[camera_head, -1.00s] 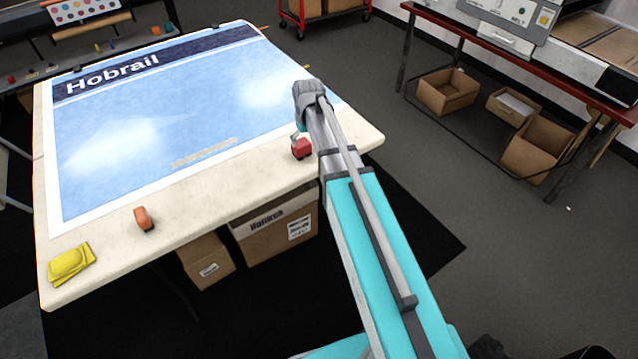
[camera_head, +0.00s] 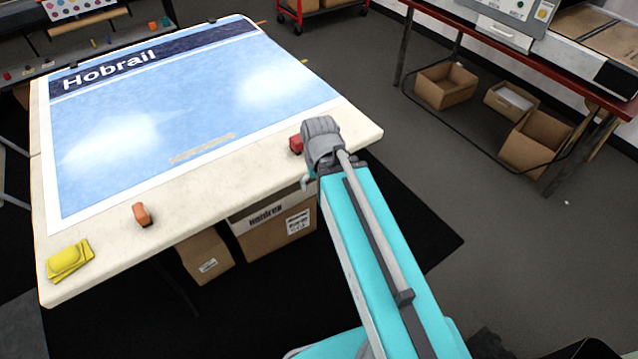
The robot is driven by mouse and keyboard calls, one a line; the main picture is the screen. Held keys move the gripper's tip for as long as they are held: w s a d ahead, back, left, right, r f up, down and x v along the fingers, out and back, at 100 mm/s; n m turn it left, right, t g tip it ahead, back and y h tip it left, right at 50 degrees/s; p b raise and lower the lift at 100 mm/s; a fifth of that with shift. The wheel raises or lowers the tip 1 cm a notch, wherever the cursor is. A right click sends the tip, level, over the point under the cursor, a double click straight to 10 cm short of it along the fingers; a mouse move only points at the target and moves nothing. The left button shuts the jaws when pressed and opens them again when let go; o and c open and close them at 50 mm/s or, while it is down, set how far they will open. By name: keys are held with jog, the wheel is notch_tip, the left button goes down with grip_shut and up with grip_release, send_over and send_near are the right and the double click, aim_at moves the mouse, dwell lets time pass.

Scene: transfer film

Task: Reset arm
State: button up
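My arm reaches up from the bottom of the head view, with its turquoise link leading to a grey wrist. The wrist end, with my gripper (camera_head: 307,181), is at the near right edge of the white table (camera_head: 110,262). The fingers are mostly hidden behind the wrist and link, so I cannot tell whether they are open or shut. A red block-like object (camera_head: 296,144) sits on the table just left of the wrist, partly covered by it.
A large blue film printed "Hobrail" (camera_head: 180,110) lies flat on the table. An orange tool (camera_head: 142,214) and a folded yellow cloth (camera_head: 69,260) lie along the near edge. Cardboard boxes (camera_head: 275,235) stand below. A red-topped bench (camera_head: 480,42) is at right, with open floor between.

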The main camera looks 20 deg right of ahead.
jog(key=shift+r+p, duration=1.15)
dwell(0.5)
